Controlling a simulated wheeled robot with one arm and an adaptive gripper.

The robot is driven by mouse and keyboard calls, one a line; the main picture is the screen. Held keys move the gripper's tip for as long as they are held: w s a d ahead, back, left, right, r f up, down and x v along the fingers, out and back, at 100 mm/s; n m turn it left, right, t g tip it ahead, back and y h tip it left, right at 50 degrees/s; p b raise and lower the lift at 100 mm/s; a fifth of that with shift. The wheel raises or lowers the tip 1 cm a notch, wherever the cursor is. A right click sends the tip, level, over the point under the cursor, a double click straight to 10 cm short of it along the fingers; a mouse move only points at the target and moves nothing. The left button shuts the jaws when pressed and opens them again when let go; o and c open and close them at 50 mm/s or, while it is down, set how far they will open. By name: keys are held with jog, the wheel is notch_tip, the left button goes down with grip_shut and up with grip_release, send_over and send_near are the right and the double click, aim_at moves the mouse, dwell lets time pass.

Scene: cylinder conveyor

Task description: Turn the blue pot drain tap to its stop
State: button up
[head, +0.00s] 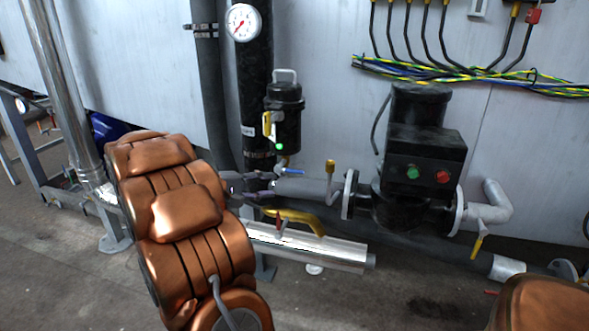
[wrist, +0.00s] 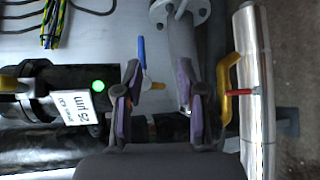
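The blue-handled drain tap (head: 292,172) sits just under the black pot (head: 284,125) with a green light. The pot lies at the left there, with a white "25 µm" label (wrist: 71,106). My gripper (head: 268,184) is left of and slightly below the tap in the head view. In the wrist view my gripper (wrist: 160,85) is open, its purple-padded fingers well apart. The tap shows close to the left finger; I cannot tell whether they touch.
A grey pipe (head: 305,188) runs to the black pump (head: 415,165) at right. A yellow handle (head: 298,217) and red lever (head: 279,223) are below, near a shiny pipe (head: 320,249). Another yellow lever (head: 267,123) is on the pot's left side.

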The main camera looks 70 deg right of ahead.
aim_at(291, 172)
jog(key=shift+g+h, duration=0.3)
jog(key=shift+h, duration=0.2)
jog(key=shift+s+d+r+b, duration=0.1)
jog(key=shift+s+d+b, duration=0.15)
jog(key=shift+s+d, duration=0.9)
jog(key=shift+s+d+b, duration=0.25)
jog(key=shift+s+d, duration=0.1)
jog(key=shift+d, duration=1.55)
jog(key=shift+s+d+r+b, duration=0.1)
jog(key=shift+s+d+b, duration=0.15)
jog(key=shift+s+d, duration=0.9)
jog(key=shift+w+d, duration=0.4)
grip_shut()
